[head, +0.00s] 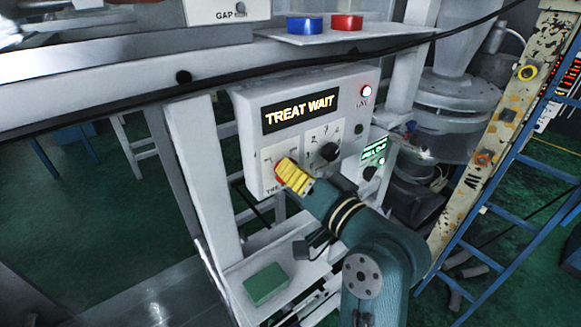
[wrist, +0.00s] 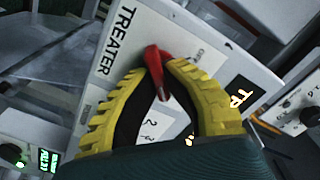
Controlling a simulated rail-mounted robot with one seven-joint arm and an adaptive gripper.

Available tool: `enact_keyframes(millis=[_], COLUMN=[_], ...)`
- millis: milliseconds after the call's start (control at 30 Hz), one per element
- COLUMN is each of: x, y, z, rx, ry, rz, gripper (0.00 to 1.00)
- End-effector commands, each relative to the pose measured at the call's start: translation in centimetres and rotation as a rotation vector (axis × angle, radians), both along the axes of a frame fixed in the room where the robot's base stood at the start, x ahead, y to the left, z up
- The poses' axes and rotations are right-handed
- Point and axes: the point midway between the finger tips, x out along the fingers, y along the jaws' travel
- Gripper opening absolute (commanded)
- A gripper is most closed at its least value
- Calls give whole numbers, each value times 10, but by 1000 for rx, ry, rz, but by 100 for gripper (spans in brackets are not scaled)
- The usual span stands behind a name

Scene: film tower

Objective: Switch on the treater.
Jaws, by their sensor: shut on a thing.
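My gripper (head: 286,168), with yellow ribbed fingers, is at the panel's lower left. In the wrist view the word "TREATER" (wrist: 118,38) is printed beside a red switch handle (wrist: 153,60). My gripper's fingers (wrist: 158,76) are shut on this handle, one on each side. The handle's base is partly hidden between the fingers. In the head view my gripper hides most of the handle.
A black numbered knob (head: 329,152) sits right of the switch on the same panel. A smaller box with a green display (head: 374,150) is further right. Blue (head: 305,26) and red (head: 346,23) blocks stand on the shelf above. A black cable (head: 130,94) crosses above the panel.

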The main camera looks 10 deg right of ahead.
Motion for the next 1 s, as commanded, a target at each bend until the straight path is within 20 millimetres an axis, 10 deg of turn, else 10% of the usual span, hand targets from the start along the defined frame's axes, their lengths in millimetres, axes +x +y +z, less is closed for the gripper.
enact_keyframes(millis=[433,600,1000], x=[1,0,-12], y=[1,0,-7], z=[-2,-2,-1], rx=[11,10,9], ry=[8,7,4], rz=[1,1,-3], gripper=[0,38,38])
